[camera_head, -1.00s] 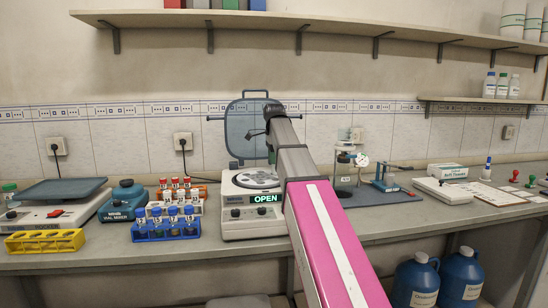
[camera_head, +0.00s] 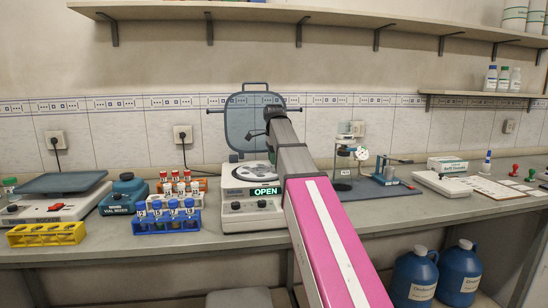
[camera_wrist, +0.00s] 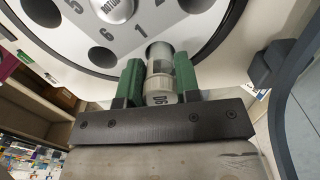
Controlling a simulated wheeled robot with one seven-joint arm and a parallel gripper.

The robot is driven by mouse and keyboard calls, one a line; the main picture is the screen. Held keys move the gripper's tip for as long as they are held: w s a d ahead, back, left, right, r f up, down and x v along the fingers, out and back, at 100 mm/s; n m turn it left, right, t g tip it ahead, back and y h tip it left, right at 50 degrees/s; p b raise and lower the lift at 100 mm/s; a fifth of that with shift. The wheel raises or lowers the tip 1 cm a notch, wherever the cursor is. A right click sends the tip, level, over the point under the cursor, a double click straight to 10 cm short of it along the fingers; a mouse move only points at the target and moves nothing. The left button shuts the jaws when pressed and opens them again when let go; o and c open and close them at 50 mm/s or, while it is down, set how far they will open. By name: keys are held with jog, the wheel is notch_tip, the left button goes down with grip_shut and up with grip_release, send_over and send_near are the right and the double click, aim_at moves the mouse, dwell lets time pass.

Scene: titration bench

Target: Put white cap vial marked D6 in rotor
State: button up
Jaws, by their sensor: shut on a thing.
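The D6 vial (camera_wrist: 160,85) has a white cap marked D6 and a clear body. My gripper (camera_wrist: 158,78) is shut on it, with one green finger on each side. The vial's body end is at a hole at the edge of the grey rotor (camera_wrist: 150,14), near the number 1. I cannot tell how deep it sits in the hole. In the head view the rotor (camera_head: 246,171) lies in the open-lidded centrifuge (camera_head: 250,215), whose display reads OPEN.
The raised centrifuge lid (camera_head: 240,122) stands behind the rotor. To the left are a blue rack (camera_head: 166,226) of blue-cap vials, racks of white-cap and red-cap vials, and an empty-looking yellow rack (camera_head: 45,235). A glass apparatus (camera_head: 343,165) stands right of my arm.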

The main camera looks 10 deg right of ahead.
jog(key=shift+f, duration=0.4)
jog(key=o, duration=1)
jog(key=shift+c, duration=0.2)
jog(key=shift+r, duration=3.5)
